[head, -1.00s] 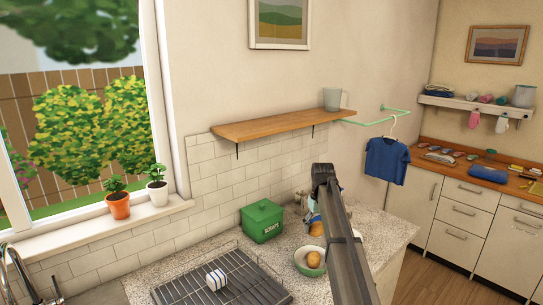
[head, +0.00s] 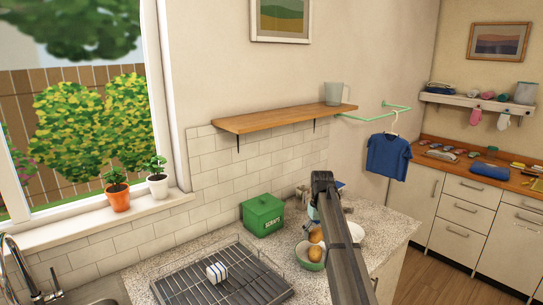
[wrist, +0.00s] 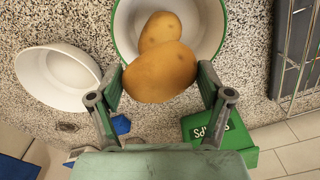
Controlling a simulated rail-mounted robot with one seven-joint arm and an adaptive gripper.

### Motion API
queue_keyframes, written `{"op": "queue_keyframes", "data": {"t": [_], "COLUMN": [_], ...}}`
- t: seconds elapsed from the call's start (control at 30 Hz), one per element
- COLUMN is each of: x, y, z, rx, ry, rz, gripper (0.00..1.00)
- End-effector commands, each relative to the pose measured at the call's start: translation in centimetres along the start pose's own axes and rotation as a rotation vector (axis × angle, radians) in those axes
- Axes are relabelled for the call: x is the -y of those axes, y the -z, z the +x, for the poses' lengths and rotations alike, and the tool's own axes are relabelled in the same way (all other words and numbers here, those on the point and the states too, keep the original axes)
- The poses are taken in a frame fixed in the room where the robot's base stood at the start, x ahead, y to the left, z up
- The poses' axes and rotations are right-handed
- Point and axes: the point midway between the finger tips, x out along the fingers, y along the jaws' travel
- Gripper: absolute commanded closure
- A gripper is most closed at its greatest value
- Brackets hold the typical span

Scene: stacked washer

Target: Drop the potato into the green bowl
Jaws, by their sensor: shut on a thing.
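My gripper (wrist: 160,90) is shut on a brown potato (wrist: 160,74), one finger on each side. In the head view the held potato (head: 316,235) shows just beside my arm, above the green bowl (head: 308,266). In the wrist view the bowl (wrist: 205,25) has a green rim and a pale inside. A second potato (wrist: 160,28) lies in the bowl; it also shows in the head view (head: 314,253). The held potato overlaps the bowl's near rim in the wrist view. I cannot tell whether it touches the bowl or the other potato.
A white bowl (wrist: 58,77) stands beside the green bowl. A green lidded scraps box (head: 262,216) is near the tiled wall. A dish rack (head: 245,285) with a striped cup (head: 217,272) lies left of the bowl. A wooden shelf (head: 270,121) hangs above.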

Motion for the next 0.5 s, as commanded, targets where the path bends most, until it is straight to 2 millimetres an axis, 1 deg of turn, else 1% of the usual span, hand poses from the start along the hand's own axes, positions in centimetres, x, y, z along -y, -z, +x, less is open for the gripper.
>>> {"op": "queue_keyframes", "data": {"t": [0.03, 0.07, 0.1, 0.4, 0.5], "x": [0.0, 0.0, 0.0, 0.0, -0.01], "y": [0.0, 0.0, 0.0, 0.0, 0.03], "z": [-0.02, -0.02, -0.02, -0.02, -0.33], "rx": [0.0, 0.0, 0.0, 0.0, 0.0], "ry": [0.0, 0.0, 0.0, 0.0, 0.0], "rz": [0.0, 0.0, 0.0, 0.0, 0.0], "gripper": [0.12, 0.01, 0.0, 0.0, 0.0]}}
